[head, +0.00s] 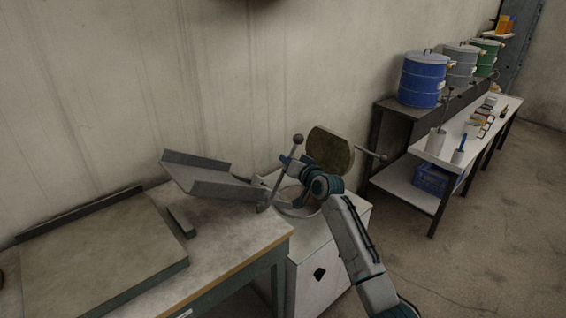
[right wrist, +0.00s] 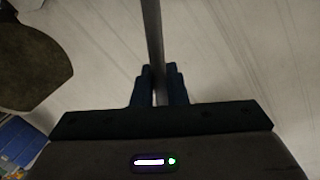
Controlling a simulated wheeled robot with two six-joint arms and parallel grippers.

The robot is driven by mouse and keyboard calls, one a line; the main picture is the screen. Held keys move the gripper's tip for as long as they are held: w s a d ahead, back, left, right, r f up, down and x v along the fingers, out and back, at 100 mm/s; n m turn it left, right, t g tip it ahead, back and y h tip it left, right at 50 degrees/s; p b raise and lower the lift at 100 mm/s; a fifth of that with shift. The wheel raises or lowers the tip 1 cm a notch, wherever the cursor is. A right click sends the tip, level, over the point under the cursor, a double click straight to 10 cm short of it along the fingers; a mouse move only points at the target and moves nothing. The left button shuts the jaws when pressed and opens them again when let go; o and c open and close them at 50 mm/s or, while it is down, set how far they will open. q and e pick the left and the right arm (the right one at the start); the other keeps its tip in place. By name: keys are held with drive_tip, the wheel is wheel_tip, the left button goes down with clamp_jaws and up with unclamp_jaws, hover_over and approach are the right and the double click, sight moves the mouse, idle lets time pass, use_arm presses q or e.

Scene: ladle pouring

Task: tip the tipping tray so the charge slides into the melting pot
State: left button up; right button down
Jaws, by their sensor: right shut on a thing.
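The grey tipping tray (head: 196,180) is tilted, its left end raised and its right end lower, towards the melting pot (head: 299,203). The pot is round, set in the top of a white cabinet, and partly hidden by my right arm. My right gripper (head: 286,162) is shut on the tray's lever (head: 297,144), a thin rod with a ball end. In the right wrist view the fingers (right wrist: 159,88) close around the rod (right wrist: 151,35). I cannot make out the charge in the tray or the pot. My left gripper is not in view.
The pot's round lid (head: 330,151) stands open behind the pot, with a ball-ended handle to its right. A workbench (head: 232,222) with a flat plate (head: 95,256) is at left. A shelf bench (head: 398,174) with blue, grey and green drums is at right. Floor is clear at lower right.

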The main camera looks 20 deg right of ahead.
drive_tip(key=shift+w+d+f+m+b, duration=0.3)
drive_tip(key=shift+d+f+m, duration=0.4)
drive_tip(key=shift+d, duration=0.15)
drive_tip(key=c, duration=1.6)
unclamp_jaws()
drive_tip(key=shift+o, duration=0.3)
drive_tip(key=shift+d, duration=0.1)
drive_tip(key=b+v, duration=0.1)
drive_tip(key=v, duration=0.9)
drive_tip(key=shift+s+b, duration=0.35)
drive_tip(key=shift+b, duration=0.05)
drive_tip(key=shift+d, duration=0.15)
